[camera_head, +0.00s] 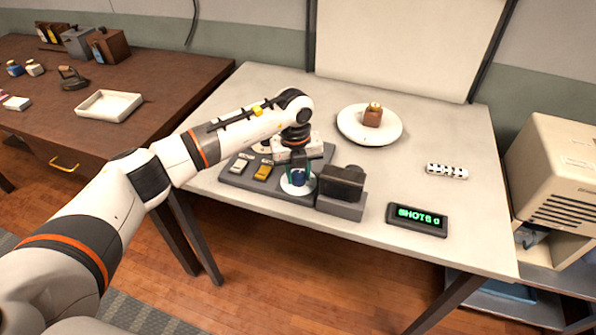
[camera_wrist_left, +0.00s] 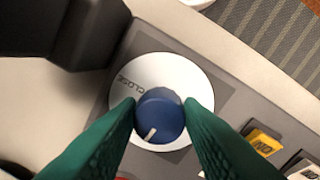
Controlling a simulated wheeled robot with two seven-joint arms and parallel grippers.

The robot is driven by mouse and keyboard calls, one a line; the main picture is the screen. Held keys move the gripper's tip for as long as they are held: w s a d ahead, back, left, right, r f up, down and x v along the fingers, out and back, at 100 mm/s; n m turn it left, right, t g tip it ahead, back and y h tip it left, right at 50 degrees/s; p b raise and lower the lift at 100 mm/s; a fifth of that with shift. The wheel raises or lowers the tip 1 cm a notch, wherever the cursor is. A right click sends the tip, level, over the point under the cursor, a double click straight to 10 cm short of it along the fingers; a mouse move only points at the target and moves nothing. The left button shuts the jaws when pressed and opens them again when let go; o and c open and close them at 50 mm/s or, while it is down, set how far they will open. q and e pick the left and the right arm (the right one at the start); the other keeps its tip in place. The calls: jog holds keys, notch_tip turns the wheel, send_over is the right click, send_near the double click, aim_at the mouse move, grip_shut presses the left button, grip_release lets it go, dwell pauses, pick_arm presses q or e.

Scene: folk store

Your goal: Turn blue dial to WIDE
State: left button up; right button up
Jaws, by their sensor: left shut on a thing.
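The blue dial (camera_wrist_left: 159,116) sits at the centre of a round white plate (camera_wrist_left: 187,80) on a grey panel. In the left wrist view its white pointer mark faces the lower left of the picture. The word CLOSE is printed on the plate's upper left; I cannot see the word WIDE. My left gripper (camera_wrist_left: 160,112) has its green fingers shut on the dial, one on each side. In the head view the left gripper (camera_head: 299,172) points down onto the blue dial (camera_head: 298,177) at the panel's front right. My right gripper is not in view.
A dark camera (camera_head: 342,183) on a grey block stands just right of the dial. Yellow and white switches (camera_head: 263,172) are on the panel's left. A display (camera_head: 417,219) reads SHOTS 0. A white plate (camera_head: 369,124) bears a small brown object. The table's right side is mostly clear.

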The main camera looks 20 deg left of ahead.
aim_at(296, 175)
pick_arm(q)
jog(key=shift+n, duration=0.4)
jog(key=o, duration=1)
jog(key=shift+s+a+r+b, duration=0.15)
jog(key=shift+r+b, duration=0.5)
jog(key=shift+r, duration=2.35)
jog(key=shift+a+r+b, duration=0.1)
jog(key=shift+r+b, duration=0.5)
jog(key=shift+r, duration=2.4)
